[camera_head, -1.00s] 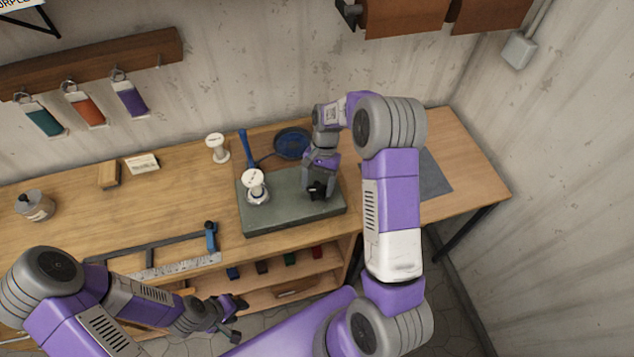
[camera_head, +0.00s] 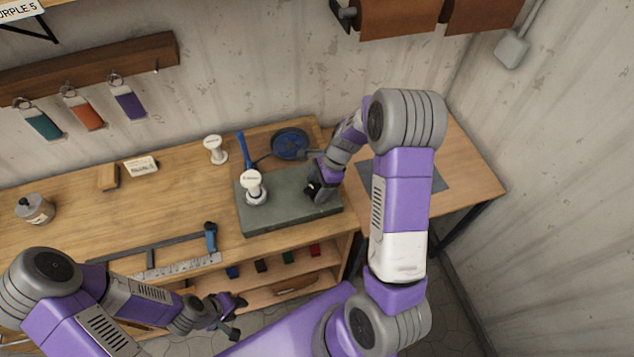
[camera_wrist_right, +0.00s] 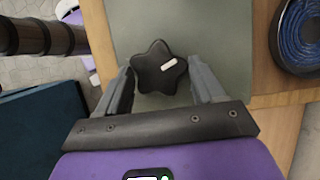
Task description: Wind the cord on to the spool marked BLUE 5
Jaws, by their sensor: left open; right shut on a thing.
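A white spool (camera_head: 251,183) stands upright on the left part of the grey-green block (camera_head: 285,222). A second white spool (camera_head: 214,150) stands on the bench behind it. The writing on both is too small to read. Blue cord (camera_head: 290,143) lies coiled in a dark round dish at the back and also shows in the right wrist view (camera_wrist_right: 304,32). My right gripper (camera_head: 315,190) is over the block's right part, shut on a black star-shaped knob (camera_wrist_right: 153,72). My left gripper (camera_head: 236,316) is open and empty, in front of the bench.
A blue-handled tool (camera_head: 242,148) lies behind the block. A ruler and a blue-ended bar (camera_head: 211,238) lie along the front edge. A jar (camera_head: 35,208), a wooden block (camera_head: 108,177) and a label card (camera_head: 141,166) are at the left. A dark mat (camera_head: 425,178) lies at the right.

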